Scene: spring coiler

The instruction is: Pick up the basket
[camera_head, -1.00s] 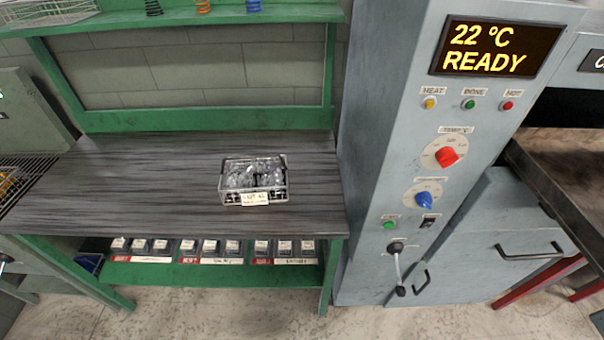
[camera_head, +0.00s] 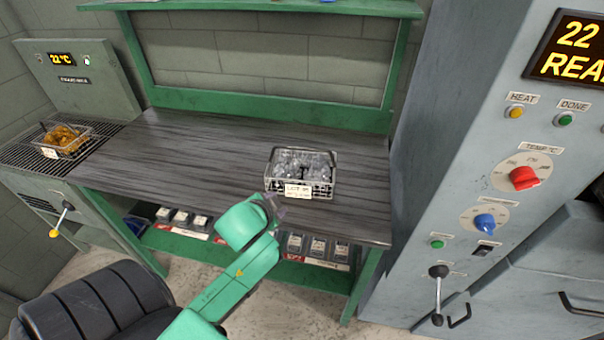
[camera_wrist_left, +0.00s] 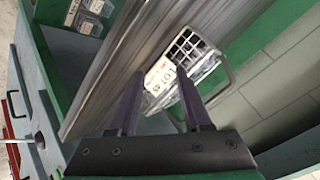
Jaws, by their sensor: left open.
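A wire basket (camera_head: 301,172) full of clear and grey parts stands on the dark workbench (camera_head: 190,150). It has a white lot label at its front and a dark handle. My left gripper (camera_head: 272,208) is just in front of the basket at the bench edge, apart from it. In the left wrist view, the gripper (camera_wrist_left: 165,90) has its two fingers spread and empty. There the basket (camera_wrist_left: 185,62) with its label lies beyond the fingertips. A second basket (camera_head: 63,140) with orange-brown parts sits on a grate at the left. My right gripper is not in view.
A grey machine (camera_head: 480,130) with knobs, a lever and a display stands close at the right. A green frame with a shelf rises behind the bench. Small labelled bins (camera_head: 315,247) sit on the lower shelf. The bench left of the basket is clear.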

